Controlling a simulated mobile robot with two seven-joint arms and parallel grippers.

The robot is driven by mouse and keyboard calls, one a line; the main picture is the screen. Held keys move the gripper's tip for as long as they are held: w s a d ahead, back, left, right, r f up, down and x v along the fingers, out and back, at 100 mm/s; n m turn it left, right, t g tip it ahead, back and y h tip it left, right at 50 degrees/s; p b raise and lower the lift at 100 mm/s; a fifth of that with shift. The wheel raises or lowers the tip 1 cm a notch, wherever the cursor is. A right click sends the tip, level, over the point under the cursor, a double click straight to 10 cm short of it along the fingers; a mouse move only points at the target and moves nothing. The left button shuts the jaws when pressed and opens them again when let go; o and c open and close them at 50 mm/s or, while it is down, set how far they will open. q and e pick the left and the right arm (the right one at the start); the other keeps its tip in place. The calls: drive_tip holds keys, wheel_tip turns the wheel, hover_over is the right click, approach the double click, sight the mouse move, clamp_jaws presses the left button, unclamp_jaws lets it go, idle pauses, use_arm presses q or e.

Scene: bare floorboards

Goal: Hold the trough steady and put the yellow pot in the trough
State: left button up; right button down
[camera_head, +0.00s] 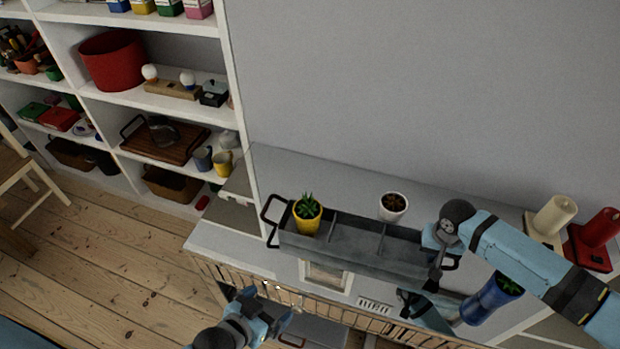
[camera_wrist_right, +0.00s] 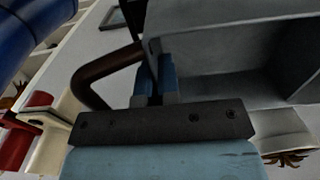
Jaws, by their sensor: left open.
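The grey trough (camera_head: 350,258) lies on the cabinet top, with dividers and a dark handle at each end. The yellow pot (camera_head: 306,219), holding a green succulent, stands upright at the trough's left end and appears to be inside the leftmost compartment. The front wall hides its base. The other compartments look empty. My right gripper (camera_head: 437,268) is at the trough's right end. In the right wrist view its fingers (camera_wrist_right: 156,82) are closed on the trough's end wall beside the brown handle. My left gripper (camera_head: 268,312) is open and empty, in front of the cabinet, apart from the pot.
A white pot (camera_head: 393,208) stands behind the trough. A blue pot (camera_head: 484,305) with a plant is at the right, near my right arm. A filled white shelf (camera_head: 235,90) is at the left.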

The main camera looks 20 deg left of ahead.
idle(0.3)
drive_tip(key=c, duration=1.3)
unclamp_jaws()
drive_tip(key=shift+o, duration=0.2)
